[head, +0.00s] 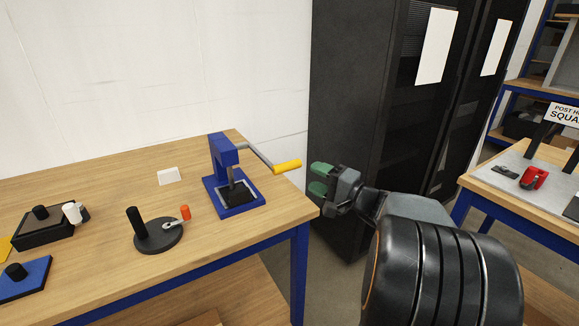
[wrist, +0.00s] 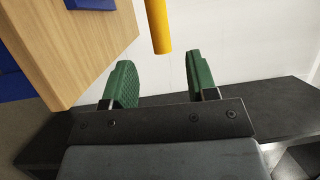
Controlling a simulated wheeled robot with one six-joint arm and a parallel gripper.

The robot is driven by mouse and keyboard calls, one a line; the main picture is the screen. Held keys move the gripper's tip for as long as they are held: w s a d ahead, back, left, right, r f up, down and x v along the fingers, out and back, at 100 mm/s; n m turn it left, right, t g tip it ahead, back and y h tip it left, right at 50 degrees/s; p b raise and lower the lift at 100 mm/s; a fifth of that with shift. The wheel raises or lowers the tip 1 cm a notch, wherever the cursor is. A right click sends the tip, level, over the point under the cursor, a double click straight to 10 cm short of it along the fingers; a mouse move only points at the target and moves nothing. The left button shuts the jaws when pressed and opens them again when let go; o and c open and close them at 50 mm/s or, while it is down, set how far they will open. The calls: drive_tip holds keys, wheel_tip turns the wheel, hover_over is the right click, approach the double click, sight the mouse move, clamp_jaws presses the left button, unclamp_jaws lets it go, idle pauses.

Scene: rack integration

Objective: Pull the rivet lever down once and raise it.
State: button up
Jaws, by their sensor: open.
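The rivet press (head: 231,175) is a blue frame on a blue base near the right end of the wooden bench. Its lever (head: 259,156) is a grey bar reaching right, with a yellow handle (head: 286,166) at the end. My gripper (head: 317,178) has green fingers and is open and empty, just right of the handle tip and apart from it. In the wrist view, the yellow handle (wrist: 158,26) lies ahead of the open gripper (wrist: 161,75), in line with the gap between the fingers. The press base (wrist: 90,4) shows only partly at the top of that view.
The wooden bench (head: 110,190) also holds a black round base with a post (head: 157,236), a white block (head: 168,176) and small fixtures at left. A black rack cabinet (head: 365,90) stands behind my gripper. Another bench (head: 500,186) with a red item (head: 533,178) is at right.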

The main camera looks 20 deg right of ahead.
sight(294, 168)
drive_tip(key=x, duration=0.9)
drive_tip(key=shift+w+p, duration=0.1)
drive_tip(key=shift+p, duration=0.3)
clamp_jaws()
